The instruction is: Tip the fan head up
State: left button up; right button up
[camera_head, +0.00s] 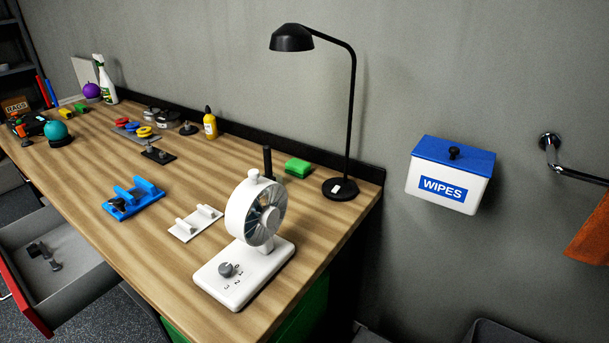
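A white desk fan stands on the wooden bench near its right front end. Its round head (256,211) faces right and toward the camera, and looks close to upright. A small white knob (253,176) sits on top of the head. The flat base (245,272) carries a grey dial (226,269) with numbers beside it. The joint between head and base is partly hidden behind the head. Neither of my grippers shows in the head view.
A black lamp (340,188) and a green block (298,167) stand behind the fan. A white bracket (195,223) and a blue one (133,199) lie to its left. An open drawer (50,262) juts out below the bench. A wipes box (450,173) hangs on the wall.

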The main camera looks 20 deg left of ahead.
aim_at(256, 228)
jog(key=k, duration=0.65)
jog(key=u, duration=0.75)
jog(key=i, duration=0.5)
